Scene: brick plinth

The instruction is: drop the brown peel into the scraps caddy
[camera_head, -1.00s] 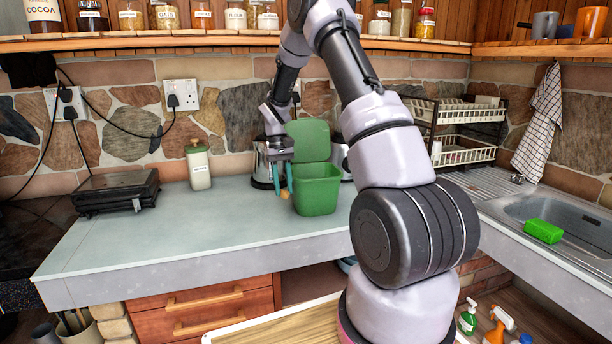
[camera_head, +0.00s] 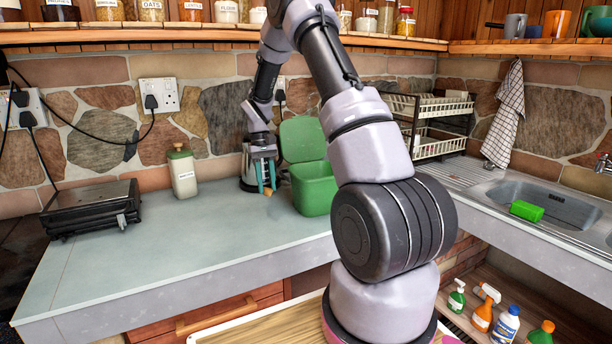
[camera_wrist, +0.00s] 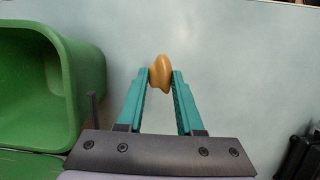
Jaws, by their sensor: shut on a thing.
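The brown peel (camera_wrist: 160,74) is a small tan-brown piece pinched between the teal fingertips of my gripper (camera_wrist: 160,80). It also shows small in the head view (camera_head: 268,193), below my gripper (camera_head: 266,182). The scraps caddy (camera_head: 315,190) is a green bin on the counter with its lid (camera_head: 302,139) raised at the back. My gripper and the peel are just left of the caddy, outside it. In the wrist view, the open caddy (camera_wrist: 84,88) fills the left side, apart from the fingers. Its inside looks empty where visible.
A metal appliance (camera_head: 250,172) stands behind my gripper. A white bottle (camera_head: 183,174) and a black device (camera_head: 92,206) are farther left. A dish rack (camera_head: 436,142) and a sink with a green sponge (camera_head: 526,211) are to the right. The counter's front (camera_head: 200,235) is clear.

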